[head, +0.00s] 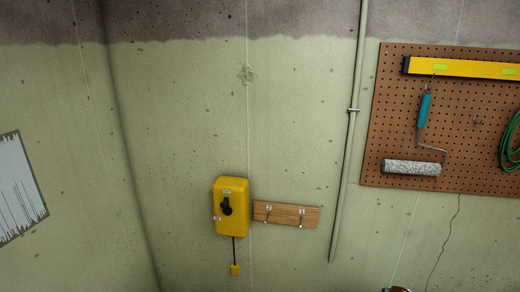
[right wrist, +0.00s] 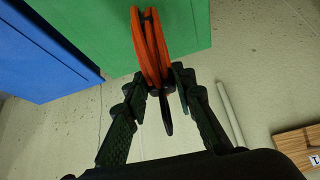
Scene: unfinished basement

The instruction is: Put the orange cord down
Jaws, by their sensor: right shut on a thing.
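The orange cord (right wrist: 151,50) is a coiled bundle in the right wrist view, at the upper middle. My right gripper (right wrist: 160,88) is shut on it, with the fingers on both sides of the coil's lower end. A short dark piece hangs between the fingers below the coil. The coil is seen against a green surface, and I cannot tell whether it touches it. The cord and my right gripper do not clearly show in the head view. My left gripper is in neither view.
Green (right wrist: 100,25) and blue (right wrist: 40,55) box-like things fill the upper left of the right wrist view. The head view shows a yellow switch box (head: 231,206), a wooden hook board (head: 286,214), a pipe (head: 350,130) and a pegboard (head: 450,120) with tools on the wall.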

